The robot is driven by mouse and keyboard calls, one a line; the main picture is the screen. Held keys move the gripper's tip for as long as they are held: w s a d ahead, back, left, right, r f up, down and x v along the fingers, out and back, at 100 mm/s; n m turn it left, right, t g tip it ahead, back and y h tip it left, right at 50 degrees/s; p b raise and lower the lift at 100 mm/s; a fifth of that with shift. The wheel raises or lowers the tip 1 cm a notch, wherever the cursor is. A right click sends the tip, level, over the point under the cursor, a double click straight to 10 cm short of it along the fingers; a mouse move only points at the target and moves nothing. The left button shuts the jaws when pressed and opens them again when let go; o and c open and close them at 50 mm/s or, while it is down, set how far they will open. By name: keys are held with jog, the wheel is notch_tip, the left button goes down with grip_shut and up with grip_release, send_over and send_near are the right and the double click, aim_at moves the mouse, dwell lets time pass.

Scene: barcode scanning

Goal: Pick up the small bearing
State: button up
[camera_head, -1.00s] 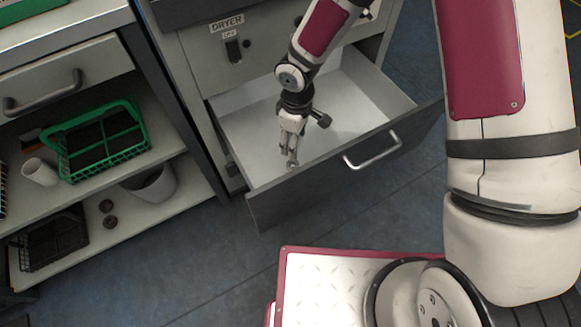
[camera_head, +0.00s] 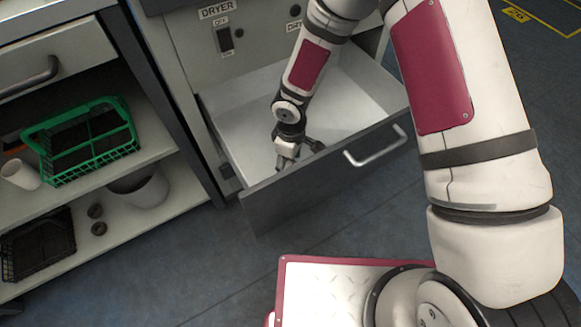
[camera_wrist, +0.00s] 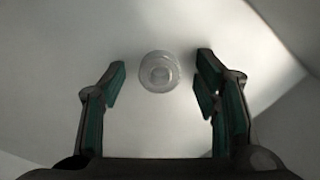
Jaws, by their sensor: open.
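The small bearing (camera_wrist: 159,72) is a pale grey ring with a round centre. In the wrist view it lies on the light drawer floor, between and slightly beyond the tips of my gripper (camera_wrist: 161,80). The two fingers are spread, with a gap on each side of the bearing. In the head view my gripper (camera_head: 286,161) reaches down into the open drawer (camera_head: 350,108), near its front wall. The bearing is hidden there by the gripper and the drawer front.
The drawer has a dark front with a metal handle (camera_head: 376,150). Its walls surround my gripper.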

jog(key=c, duration=1.3)
jog(key=shift+o, duration=0.2)
jog(key=shift+r, duration=0.1)
